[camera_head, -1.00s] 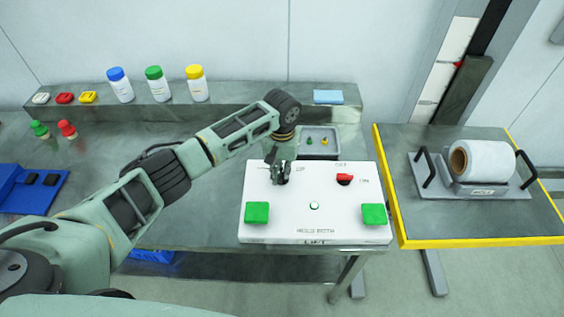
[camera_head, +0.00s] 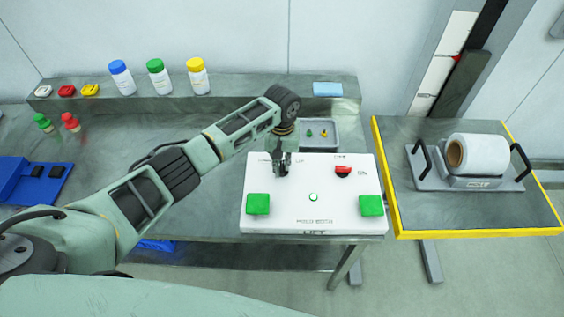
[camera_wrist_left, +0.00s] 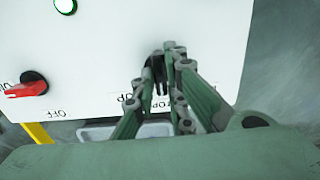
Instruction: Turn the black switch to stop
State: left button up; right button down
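The white control panel (camera_head: 330,215) lies on the grey table, with the black switch (camera_wrist_left: 157,66) at its upper left in the head view. My left gripper (camera_head: 281,168) points down over that switch and mostly hides it. In the left wrist view, the fingertips of my left gripper (camera_wrist_left: 170,55) are close together around the dark knob. The labels UP and STOP are partly visible beside it; the knob's exact pointing direction is hidden. My right gripper is not in view.
The panel also carries a red switch (camera_head: 343,170), green buttons left (camera_head: 258,204) and right (camera_head: 371,205), and a small round green light (camera_head: 313,197). A grey tray (camera_head: 322,146) sits behind it. A yellow-edged platform (camera_head: 440,205) bearing a white roll (camera_head: 480,154) stands right.

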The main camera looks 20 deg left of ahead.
aim_at(282, 166)
pick_arm(q)
jog(key=o, duration=0.4)
jog(key=shift+r, duration=0.1)
notch_tip(282, 166, up, 12)
jog(key=shift+f, duration=0.1)
jog(key=shift+s, duration=0.1)
dwell(0.7)
